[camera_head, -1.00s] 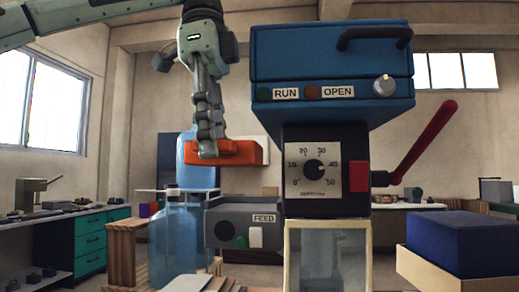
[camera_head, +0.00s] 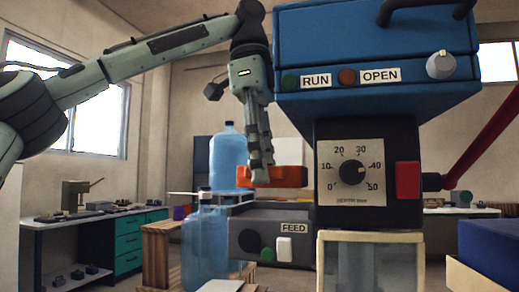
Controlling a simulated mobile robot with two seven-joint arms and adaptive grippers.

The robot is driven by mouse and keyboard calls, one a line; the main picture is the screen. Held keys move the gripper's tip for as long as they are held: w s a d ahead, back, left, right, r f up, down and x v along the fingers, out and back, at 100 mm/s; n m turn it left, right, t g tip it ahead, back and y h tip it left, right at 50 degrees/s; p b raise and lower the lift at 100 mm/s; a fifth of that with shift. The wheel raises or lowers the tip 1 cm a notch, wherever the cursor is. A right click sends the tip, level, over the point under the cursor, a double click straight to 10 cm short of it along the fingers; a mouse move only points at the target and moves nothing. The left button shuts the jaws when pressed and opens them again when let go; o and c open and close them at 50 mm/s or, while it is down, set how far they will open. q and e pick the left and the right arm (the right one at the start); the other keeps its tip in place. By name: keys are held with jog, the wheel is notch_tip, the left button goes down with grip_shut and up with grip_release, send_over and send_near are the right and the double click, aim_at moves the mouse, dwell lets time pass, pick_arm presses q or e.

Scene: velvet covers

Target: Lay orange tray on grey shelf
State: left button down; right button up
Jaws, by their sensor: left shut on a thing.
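The orange tray (camera_head: 288,177) hangs level near the centre, left of the blue machine. My left gripper (camera_head: 262,178) points down and is shut on the tray, its fingers covering part of it. A grey shelf-like block (camera_head: 262,218) marked FEED juts left from the machine, below the tray. A gap shows between the tray and the block's top; their relative depth is hard to tell. My right gripper is not in view.
The blue machine (camera_head: 375,60) with its dial (camera_head: 351,172) stands close on the right of the tray. A red lever (camera_head: 490,135) sticks out at far right. Blue water bottles (camera_head: 228,155) stand left of the tray. A workbench (camera_head: 95,225) is at the left.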

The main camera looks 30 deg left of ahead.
aim_at(265, 185)
pick_arm(q)
jog(key=shift+w+a+f, duration=0.1)
jog(key=shift+w+f, duration=0.3)
jog(key=shift+f, duration=0.2)
jog(key=shift+w+a+f, duration=0.1)
jog(key=shift+w+f, duration=0.3)
jog(key=shift+f, duration=0.5)
jog(key=shift+w+f, duration=0.1)
jog(key=shift+f, duration=0.65)
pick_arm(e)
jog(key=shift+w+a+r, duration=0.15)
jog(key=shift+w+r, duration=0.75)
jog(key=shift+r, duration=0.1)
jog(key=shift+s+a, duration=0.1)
pick_arm(q)
jog(key=c, duration=1.5)
grip_release()
jog(key=shift+c, duration=0.2)
jog(key=o, duration=0.4)
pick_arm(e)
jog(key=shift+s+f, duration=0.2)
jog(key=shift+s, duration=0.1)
